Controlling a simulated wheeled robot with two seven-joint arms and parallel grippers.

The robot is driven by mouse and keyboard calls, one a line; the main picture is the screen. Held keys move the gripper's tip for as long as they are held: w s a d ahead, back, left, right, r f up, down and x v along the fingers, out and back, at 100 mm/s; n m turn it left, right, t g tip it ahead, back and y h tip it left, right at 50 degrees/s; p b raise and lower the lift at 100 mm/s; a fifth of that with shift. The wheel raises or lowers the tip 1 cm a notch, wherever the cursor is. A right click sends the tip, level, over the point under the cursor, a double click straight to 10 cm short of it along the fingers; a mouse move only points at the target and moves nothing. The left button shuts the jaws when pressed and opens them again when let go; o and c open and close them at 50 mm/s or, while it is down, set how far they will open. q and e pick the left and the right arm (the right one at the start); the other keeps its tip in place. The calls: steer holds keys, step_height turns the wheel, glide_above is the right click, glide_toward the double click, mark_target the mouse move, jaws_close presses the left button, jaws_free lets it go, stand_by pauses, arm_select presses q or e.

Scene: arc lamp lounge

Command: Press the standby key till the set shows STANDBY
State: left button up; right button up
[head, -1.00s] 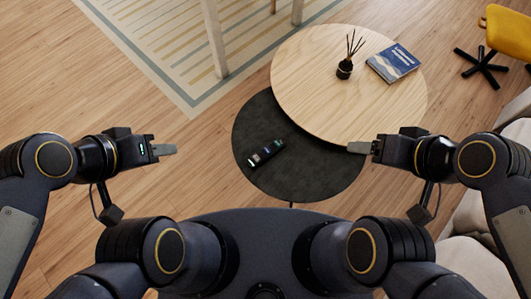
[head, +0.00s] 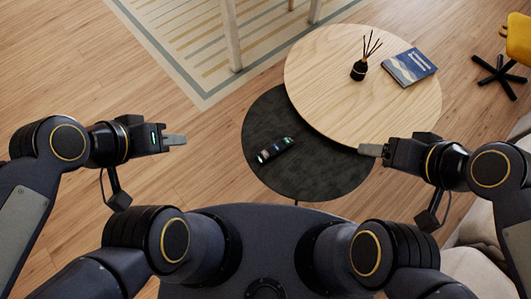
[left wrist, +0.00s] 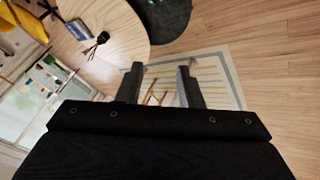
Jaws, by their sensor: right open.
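A slim black handset with small coloured and pale marks (head: 275,150) lies on the low dark round table (head: 318,178). Its marks are too small to read, and I cannot pick out a standby key. No screen that I can identify as the set shows. My left gripper (head: 180,140) is held left of the dark table, apart from the handset. In the left wrist view its two fingers (left wrist: 160,70) stand apart with nothing between them. My right gripper (head: 364,150) is open at the dark table's right side in the picture, apart from the handset.
A higher pale wooden round table (head: 330,85) overlaps the dark one. It carries a reed diffuser (head: 359,69) and a blue book (head: 409,67). A striped rug (head: 187,45) lies at the upper left. A yellow chair (head: 518,38) stands at the right. Wooden floor is clear at left.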

arm_select(q)
jaws_close()
stand_by(1.5)
